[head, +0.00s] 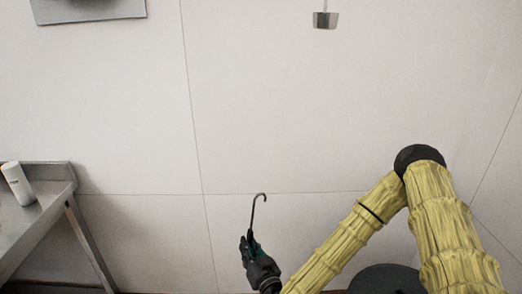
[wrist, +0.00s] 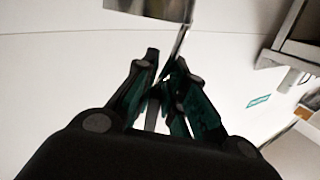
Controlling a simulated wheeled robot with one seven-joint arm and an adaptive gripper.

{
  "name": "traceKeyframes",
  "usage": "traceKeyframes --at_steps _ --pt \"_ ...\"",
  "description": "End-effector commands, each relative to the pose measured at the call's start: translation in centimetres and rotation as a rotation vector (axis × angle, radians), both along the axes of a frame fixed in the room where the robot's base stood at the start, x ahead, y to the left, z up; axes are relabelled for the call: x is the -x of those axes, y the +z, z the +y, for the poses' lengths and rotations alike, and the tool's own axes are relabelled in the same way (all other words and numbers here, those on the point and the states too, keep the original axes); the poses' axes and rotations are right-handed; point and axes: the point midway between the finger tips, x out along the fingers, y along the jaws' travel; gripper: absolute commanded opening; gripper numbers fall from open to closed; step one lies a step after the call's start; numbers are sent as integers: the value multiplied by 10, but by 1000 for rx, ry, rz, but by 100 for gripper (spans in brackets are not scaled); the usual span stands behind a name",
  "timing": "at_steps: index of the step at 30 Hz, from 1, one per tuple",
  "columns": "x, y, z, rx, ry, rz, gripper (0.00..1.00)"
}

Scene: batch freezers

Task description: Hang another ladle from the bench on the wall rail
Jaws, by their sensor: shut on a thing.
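My gripper (head: 250,237) is low in front of the wall and shut on a ladle (head: 257,213). The ladle's thin metal handle stands up from the fingers, tilted slightly right, with its curved hook at the top. Its bowl is not visible in the head view. In the wrist view the handle (wrist: 181,45) runs between my gripper's fingers (wrist: 165,75). A grey metal piece at that view's top edge may be the bowl; I cannot tell. Another ladle (head: 325,20) hangs at the top of the head view, its bowl showing. The wall rail is out of view.
A steel bench (head: 30,222) stands at the left with a white bottle (head: 17,183) on it. A metal panel (head: 88,10) is on the wall at upper left. The wall between my gripper and the hanging ladle is bare.

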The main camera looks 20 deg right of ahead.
Motion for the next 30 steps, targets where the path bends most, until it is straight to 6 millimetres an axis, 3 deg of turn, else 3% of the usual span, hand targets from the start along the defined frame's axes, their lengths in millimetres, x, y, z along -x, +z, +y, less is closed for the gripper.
traceKeyframes --at_steps 1,6,15,24,30 --pt "-12 20 1 2 18 -7 0" --pt "-45 72 9 10 94 -6 0" --pt "-88 172 21 26 232 -8 0" --pt "-111 282 28 41 370 -12 0" --pt "-115 359 29 52 462 -15 0"
